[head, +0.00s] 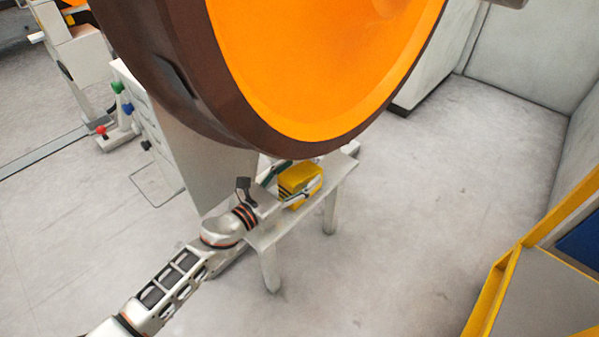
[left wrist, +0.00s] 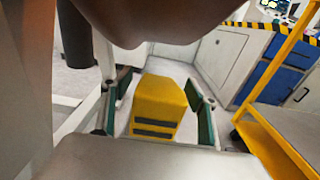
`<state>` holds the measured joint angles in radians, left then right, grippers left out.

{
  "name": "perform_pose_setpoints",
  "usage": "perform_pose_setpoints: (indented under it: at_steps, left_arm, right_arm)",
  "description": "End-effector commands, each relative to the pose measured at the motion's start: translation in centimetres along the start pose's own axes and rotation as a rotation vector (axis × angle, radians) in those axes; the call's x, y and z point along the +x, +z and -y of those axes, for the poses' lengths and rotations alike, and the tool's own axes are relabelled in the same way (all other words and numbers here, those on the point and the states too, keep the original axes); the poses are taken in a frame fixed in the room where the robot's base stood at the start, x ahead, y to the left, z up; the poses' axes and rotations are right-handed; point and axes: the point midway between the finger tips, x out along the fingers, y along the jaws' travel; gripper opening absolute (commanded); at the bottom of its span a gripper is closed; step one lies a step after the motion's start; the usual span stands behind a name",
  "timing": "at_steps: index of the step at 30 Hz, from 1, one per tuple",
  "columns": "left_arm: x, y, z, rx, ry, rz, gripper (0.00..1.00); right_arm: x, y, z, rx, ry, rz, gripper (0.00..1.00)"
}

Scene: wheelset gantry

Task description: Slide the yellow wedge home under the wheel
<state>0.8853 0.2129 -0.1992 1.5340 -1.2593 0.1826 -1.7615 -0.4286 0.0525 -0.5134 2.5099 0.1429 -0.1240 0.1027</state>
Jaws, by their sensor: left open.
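The yellow wedge (head: 300,179) sits on a small grey bench below the wheel (head: 215,70), which has an orange face and a dark brown rim. The wedge has dark stripes on its near side. My left gripper (head: 290,185) is open, with its fingers on either side of the wedge. In the left wrist view the wedge (left wrist: 157,105) stands between the two green-padded fingers of the left gripper (left wrist: 153,115), with a gap visible on both sides. The wheel's dark underside (left wrist: 150,20) hangs above and beyond it. My right gripper is not in view.
The grey bench (head: 335,180) stands on legs on the open concrete floor. A grey upright panel stands left of the bench, close to my arm. A yellow-framed platform (head: 490,295) is at the lower right. The floor right of the bench is clear.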

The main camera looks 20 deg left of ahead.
Motion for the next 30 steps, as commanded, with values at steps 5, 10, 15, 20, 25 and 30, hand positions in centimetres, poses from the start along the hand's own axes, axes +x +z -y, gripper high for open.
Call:
perform_pose_setpoints:
  at_steps: [5,10,15,20,25,30]
  left_arm:
    - [-2.7,-0.1,0.0,0.000,0.000,-0.002,0.59]
    - [-6.2,-0.1,0.0,0.000,0.000,-0.002,0.59]
    - [-9.2,0.0,0.0,-0.002,0.000,-0.001,0.59]
    - [-10.9,0.0,0.0,-0.002,0.000,0.001,0.59]
    - [-11.5,0.1,0.0,0.000,0.000,0.002,0.59]
    - [-11.6,0.2,0.1,-0.005,-0.002,0.004,0.59]
  right_arm:
    - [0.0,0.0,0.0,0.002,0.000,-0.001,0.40]
    - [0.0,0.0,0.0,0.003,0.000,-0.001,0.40]
    - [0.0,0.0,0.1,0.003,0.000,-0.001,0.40]
    - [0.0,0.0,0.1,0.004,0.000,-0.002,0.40]
    - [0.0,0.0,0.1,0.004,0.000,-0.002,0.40]
    - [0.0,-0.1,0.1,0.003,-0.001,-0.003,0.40]
